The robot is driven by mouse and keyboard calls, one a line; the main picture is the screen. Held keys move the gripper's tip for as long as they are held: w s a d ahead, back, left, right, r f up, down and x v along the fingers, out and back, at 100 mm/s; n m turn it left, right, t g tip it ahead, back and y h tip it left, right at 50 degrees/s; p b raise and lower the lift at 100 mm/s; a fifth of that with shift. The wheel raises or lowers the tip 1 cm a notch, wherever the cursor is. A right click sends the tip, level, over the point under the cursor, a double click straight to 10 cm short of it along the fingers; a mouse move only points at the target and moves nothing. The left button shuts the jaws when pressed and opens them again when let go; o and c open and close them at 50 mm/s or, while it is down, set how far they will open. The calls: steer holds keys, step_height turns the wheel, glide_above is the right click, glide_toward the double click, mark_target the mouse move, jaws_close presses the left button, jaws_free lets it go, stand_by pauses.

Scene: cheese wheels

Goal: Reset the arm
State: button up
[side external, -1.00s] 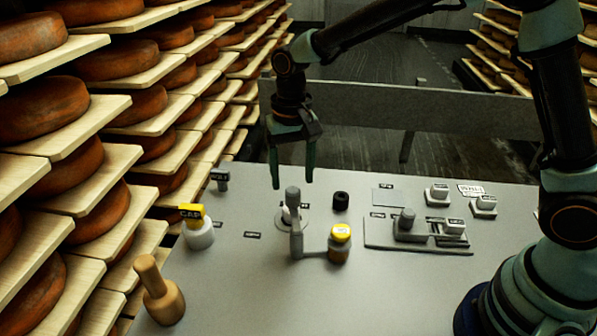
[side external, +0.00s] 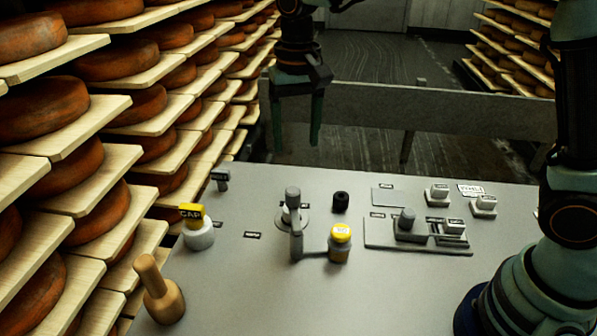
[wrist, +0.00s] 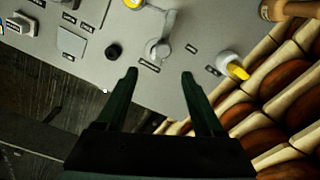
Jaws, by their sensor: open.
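My gripper (side external: 296,138) is open and empty. In the side external view it hangs with its fingers pointing down, raised above the far edge of the grey table (side external: 240,290). In the wrist view the two dark green fingers (wrist: 158,74) are spread apart, with nothing between them but the table surface and its edge. My gripper touches nothing that I can see.
On the table stand a yellow-capped jar (side external: 339,245), a grey upright post (side external: 294,225), a white knob with a yellow CAP label (side external: 198,232), a black knob (side external: 341,202), a wooden mallet-like piece (side external: 159,290) and a grey slide fixture (side external: 415,235). Cheese shelves (side external: 75,160) line the left.

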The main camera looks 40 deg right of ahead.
steer(key=s+d+r+n+t, duration=0.3)
steer(key=s+d+t, duration=0.2)
steer(key=s+d, duration=0.8)
steer(key=shift+s+n, duration=0.2)
steer(key=shift+n, duration=0.2)
stand_by(0.7)
